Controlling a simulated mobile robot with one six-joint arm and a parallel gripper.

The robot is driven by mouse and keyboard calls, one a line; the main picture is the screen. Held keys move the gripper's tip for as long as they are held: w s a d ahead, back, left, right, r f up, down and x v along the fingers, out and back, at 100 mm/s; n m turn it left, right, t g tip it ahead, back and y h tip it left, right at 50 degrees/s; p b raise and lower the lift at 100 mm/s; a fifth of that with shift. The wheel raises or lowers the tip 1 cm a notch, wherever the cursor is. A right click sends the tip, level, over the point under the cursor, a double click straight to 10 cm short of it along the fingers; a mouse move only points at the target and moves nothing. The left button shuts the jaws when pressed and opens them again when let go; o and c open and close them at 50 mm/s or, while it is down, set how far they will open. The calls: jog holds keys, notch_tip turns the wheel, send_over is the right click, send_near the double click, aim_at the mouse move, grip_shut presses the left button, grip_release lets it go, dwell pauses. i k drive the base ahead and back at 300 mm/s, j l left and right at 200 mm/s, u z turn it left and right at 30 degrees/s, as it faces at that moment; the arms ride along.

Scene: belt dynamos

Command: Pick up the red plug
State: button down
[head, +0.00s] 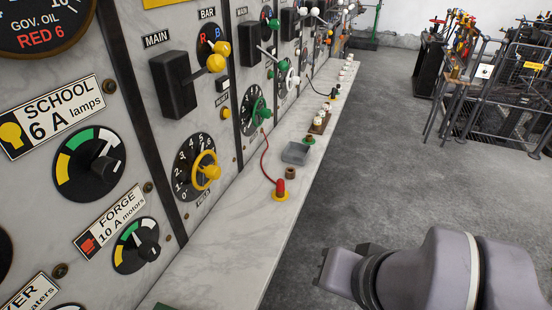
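The red plug (280,187) stands upright in a yellow socket or base (280,196) on the marble ledge. A red cord (264,160) runs up from it towards the panel by the green handwheel. My gripper (324,268) seems to be the grey end of my arm at the lower right. It is over the floor side of the ledge, to the right of and nearer than the plug, and apart from it. Its fingers are not clear enough to show whether they are open or shut, and nothing is seen held.
The marble panel on the left carries levers, dials, a yellow handwheel (207,172) and a green handwheel (256,110). A brown socket (290,173) and a grey tray (295,153) sit just behind the plug. Grey floor (380,150) is clear on the right; railings (500,95) stand beyond.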

aim_at(281, 184)
jog(key=i+l+u, duration=0.2)
jog(key=i+l, duration=0.15)
jog(key=i, duration=0.25)
jog(key=i+l+u, duration=0.25)
jog(key=i+l, duration=0.15)
jog(key=i, duration=0.15)
